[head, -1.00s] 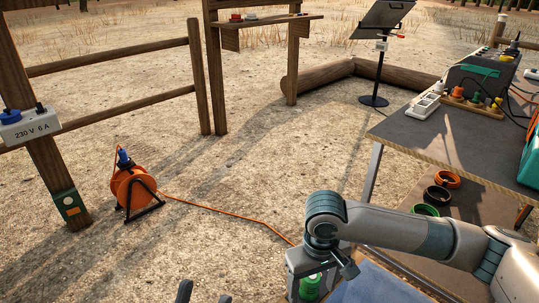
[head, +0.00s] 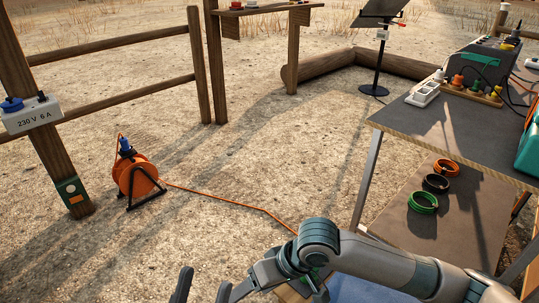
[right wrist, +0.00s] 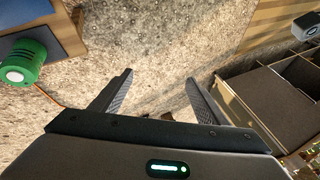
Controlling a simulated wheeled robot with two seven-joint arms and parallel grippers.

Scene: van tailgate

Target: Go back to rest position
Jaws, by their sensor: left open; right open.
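My left gripper (head: 202,284) shows only as two dark fingertips at the bottom edge of the head view. They stand apart with nothing visible between them. My right arm comes in from the right, and its gripper points down and left at the bottom, partly cut off or hidden by my own wrist. In the right wrist view my right gripper (right wrist: 158,77) has its fingers spread, with only bare ground between them.
A worktable (head: 455,130) stands on the right, with green, black and orange cable coils (head: 423,202) on its lower shelf. An orange cable reel (head: 137,178) stands on the ground at left near a fence post with a white socket box (head: 30,115). Open ground lies between.

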